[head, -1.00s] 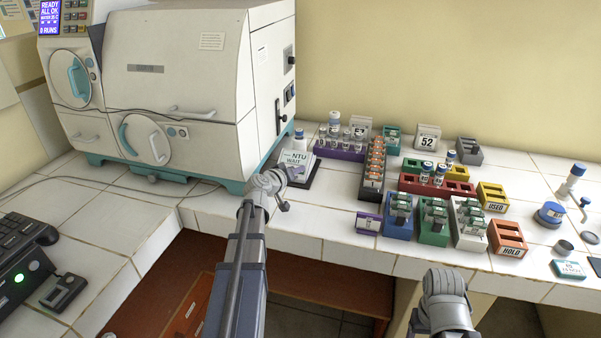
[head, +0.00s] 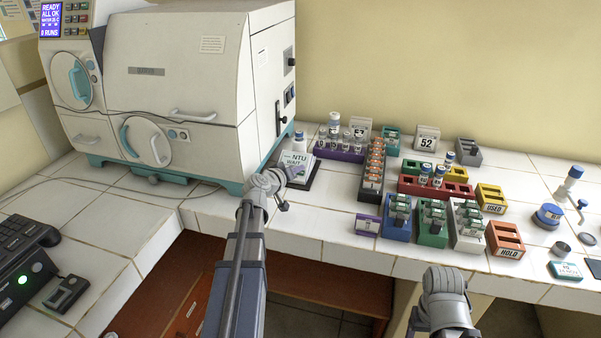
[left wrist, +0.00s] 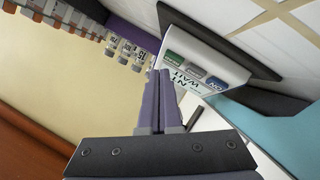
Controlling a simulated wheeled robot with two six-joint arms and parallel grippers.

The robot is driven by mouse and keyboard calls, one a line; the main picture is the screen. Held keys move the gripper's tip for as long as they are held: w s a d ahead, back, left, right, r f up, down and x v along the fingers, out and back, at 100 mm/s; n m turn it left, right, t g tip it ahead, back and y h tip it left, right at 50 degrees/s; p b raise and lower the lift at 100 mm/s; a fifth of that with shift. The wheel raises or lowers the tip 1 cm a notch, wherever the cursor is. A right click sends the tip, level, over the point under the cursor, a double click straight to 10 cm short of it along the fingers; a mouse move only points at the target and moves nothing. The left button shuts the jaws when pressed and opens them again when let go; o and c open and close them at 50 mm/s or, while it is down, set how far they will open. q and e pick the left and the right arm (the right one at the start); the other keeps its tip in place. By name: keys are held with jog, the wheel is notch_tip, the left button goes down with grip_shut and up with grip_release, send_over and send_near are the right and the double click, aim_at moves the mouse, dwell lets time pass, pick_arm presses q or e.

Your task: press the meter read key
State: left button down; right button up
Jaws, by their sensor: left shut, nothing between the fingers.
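The meter (head: 292,167) is a small sloped white box on a dark base, beside the incubator's right side. Its screen reads NTU WAIT. In the left wrist view the meter (left wrist: 220,60) appears upside down, with a green key (left wrist: 174,57), a grey key (left wrist: 195,70) and a blue key (left wrist: 215,82). The key labels are too small to read surely. My left gripper (left wrist: 160,72) is shut and empty, its purple fingertips close to the meter near the green key. Contact cannot be told. In the head view my left wrist partly covers the meter. My right gripper does not show, only its arm.
The large white incubator (head: 185,60) stands left of the meter. A purple rack (head: 338,154) with vials is close behind to the right, and an orange-filled dark rack (head: 373,175) beyond it. Several coloured racks crowd the right side. The bench in front of the meter is clear.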

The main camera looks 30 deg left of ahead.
pick_arm(q)
jog(key=shift+r, duration=0.1)
jog(key=r+p, duration=0.1)
jog(key=s+r+p, duration=0.1)
jog(key=r+p, duration=0.1)
jog(key=s+r+p, duration=0.1)
jog(key=shift+s+d+r, duration=0.15)
jog(key=shift+d, duration=0.1)
dwell(0.8)
